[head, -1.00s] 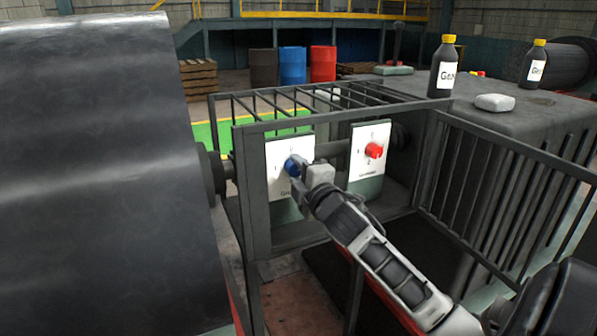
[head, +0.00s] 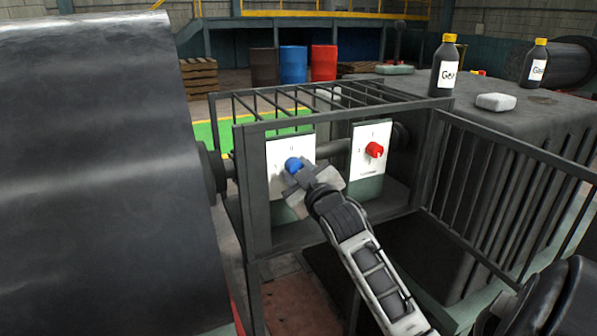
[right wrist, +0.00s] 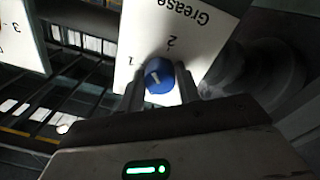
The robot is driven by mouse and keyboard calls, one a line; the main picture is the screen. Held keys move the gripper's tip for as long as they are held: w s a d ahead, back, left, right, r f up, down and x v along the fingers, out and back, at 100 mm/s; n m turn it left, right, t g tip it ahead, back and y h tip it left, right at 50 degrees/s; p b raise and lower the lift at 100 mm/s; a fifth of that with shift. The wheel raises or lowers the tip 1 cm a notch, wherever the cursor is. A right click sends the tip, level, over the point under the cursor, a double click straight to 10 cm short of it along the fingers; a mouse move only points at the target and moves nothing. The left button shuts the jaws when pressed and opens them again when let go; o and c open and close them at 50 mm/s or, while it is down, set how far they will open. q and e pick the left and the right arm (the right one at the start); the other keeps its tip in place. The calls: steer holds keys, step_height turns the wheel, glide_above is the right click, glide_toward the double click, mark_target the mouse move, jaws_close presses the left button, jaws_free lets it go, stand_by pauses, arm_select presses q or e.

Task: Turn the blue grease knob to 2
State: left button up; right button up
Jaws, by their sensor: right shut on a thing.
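The blue grease knob (head: 293,165) sits on a white plate (head: 280,180) at the front left of the cage. My right gripper (head: 293,177) is at this knob from the lower right, partly covering it and the plate. In the right wrist view the blue knob (right wrist: 158,75) is between the two fingers (right wrist: 161,88), which are shut on it. The upside-down word "Grease" and the numbers 1 and 2 (right wrist: 171,42) show there. A short pale mark shows on the knob; I cannot tell which number it points to. My left gripper is not in view.
A red knob (head: 374,149) on a second white plate (head: 371,170) is to the right. Cage bars (head: 300,95) run above and behind. A large dark drum (head: 100,180) fills the left. Bottles (head: 445,70) stand on the housing at right.

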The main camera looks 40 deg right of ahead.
steer(key=shift+a+m, duration=0.1)
steer(key=shift+m, duration=4.1)
steer(key=o, duration=1)
steer(key=shift+c, duration=0.2)
steer(key=b+v, duration=0.1)
steer(key=v, duration=1.5)
steer(key=shift+r, duration=0.2)
